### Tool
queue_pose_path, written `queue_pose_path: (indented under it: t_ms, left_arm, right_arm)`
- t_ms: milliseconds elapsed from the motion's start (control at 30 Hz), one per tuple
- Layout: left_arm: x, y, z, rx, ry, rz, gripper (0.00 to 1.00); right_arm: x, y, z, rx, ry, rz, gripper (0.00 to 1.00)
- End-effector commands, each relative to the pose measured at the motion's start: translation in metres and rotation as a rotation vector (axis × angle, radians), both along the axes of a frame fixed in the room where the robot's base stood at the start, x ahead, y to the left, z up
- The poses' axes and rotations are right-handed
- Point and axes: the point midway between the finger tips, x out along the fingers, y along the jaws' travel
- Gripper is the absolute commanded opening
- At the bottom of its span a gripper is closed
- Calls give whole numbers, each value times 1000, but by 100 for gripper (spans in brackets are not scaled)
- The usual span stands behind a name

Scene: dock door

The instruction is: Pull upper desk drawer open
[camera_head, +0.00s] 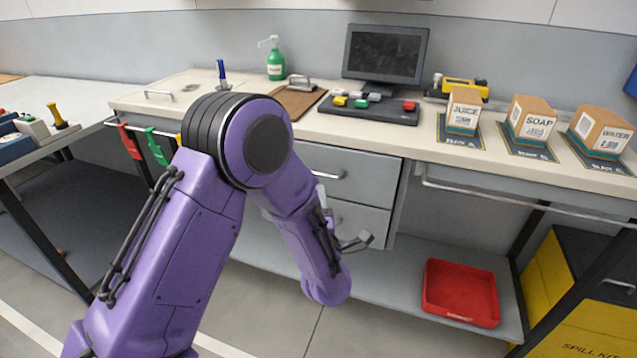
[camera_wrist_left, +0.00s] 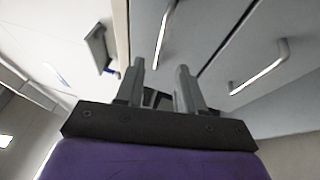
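The grey desk has two stacked drawers. The upper drawer (camera_head: 365,172) looks shut, and its bar handle (camera_head: 330,174) shows just right of my purple left arm. The lower drawer (camera_head: 365,217) is partly covered by that arm. In the left wrist view, the upper drawer's handle (camera_wrist_left: 164,35) lies ahead, its near end between the fingertips in the picture. The lower drawer's handle (camera_wrist_left: 260,70) is to the right. My left gripper (camera_wrist_left: 160,68) is open, with nothing seen held; I cannot tell whether it touches the handle. My right gripper is out of view.
The desktop holds a monitor (camera_head: 386,52), a dark tray (camera_head: 370,109) with coloured blocks, a green bottle (camera_head: 276,65) and several boxes. A red bin (camera_head: 460,292) sits on the shelf below. A rail (camera_head: 520,197) runs along the desk's right front.

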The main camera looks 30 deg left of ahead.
Motion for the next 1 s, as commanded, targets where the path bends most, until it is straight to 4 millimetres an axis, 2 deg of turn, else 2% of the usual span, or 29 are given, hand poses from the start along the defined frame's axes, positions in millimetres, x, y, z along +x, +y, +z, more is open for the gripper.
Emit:
queue_pose_path:
  t_ms: [100, 300, 433, 667, 700, 767, 800, 1000]
  left_arm:
    - [22, 18, 7, 0, 1, 3, 38]
    - [52, 39, 12, 2, 4, 1, 38]
    - [61, 45, 13, 3, 6, -1, 38]
    - [62, 46, 12, 5, 8, -2, 38]
    - [62, 46, 12, 5, 8, -2, 35]
    - [62, 46, 12, 5, 8, -2, 15]
    - [62, 46, 12, 5, 8, -2, 2]
    - [62, 45, 12, 5, 8, -2, 0]
  right_arm:
    - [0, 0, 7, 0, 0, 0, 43]
    - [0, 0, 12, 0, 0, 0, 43]
    - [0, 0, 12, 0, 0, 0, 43]
    - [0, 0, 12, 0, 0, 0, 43]
    - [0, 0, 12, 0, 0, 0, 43]
    - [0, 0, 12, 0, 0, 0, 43]
    - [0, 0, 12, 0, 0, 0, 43]
    - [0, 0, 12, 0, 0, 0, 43]
